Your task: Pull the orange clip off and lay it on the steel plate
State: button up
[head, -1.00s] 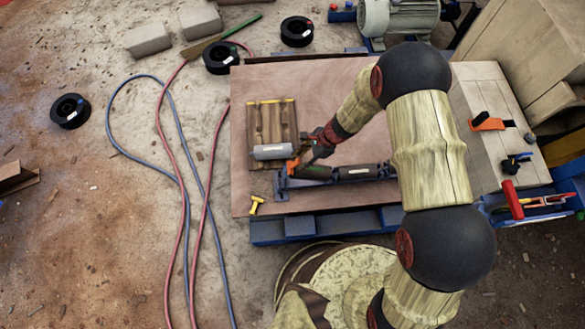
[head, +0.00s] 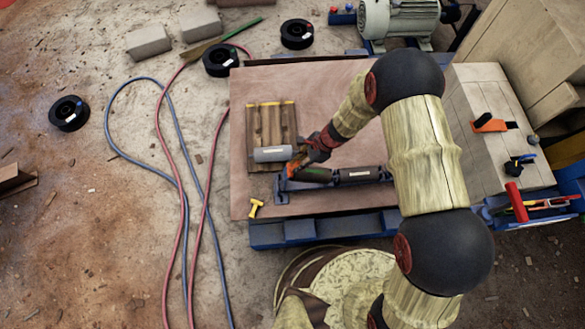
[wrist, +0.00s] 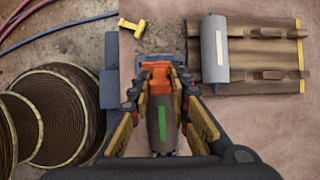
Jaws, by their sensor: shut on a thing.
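The orange clip (wrist: 154,78) sits at the end of a grey cylinder with a green stripe (wrist: 158,118) in the wrist view. My gripper (wrist: 158,70) is shut on the clip, one finger on each side. I cannot tell whether the clip still touches the cylinder. In the head view, my gripper (head: 303,158) and the clip (head: 297,166) are at the left end of the blue rack (head: 283,188), partly hidden by the fingers. A reddish-brown flat plate (head: 350,95) lies under all this; I cannot tell whether it is the steel plate.
A ribbed brown board with yellow ends (head: 270,125) carries a loose grey cylinder (head: 272,154) close to my gripper's left. A yellow T-shaped piece (head: 255,208) lies near the front left corner. A second dark cylinder (head: 358,174) lies in the rack. The plate's back is clear.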

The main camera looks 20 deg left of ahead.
grip_shut()
jog(key=shift+p+v, duration=2.15)
jog(key=shift+v, duration=0.85)
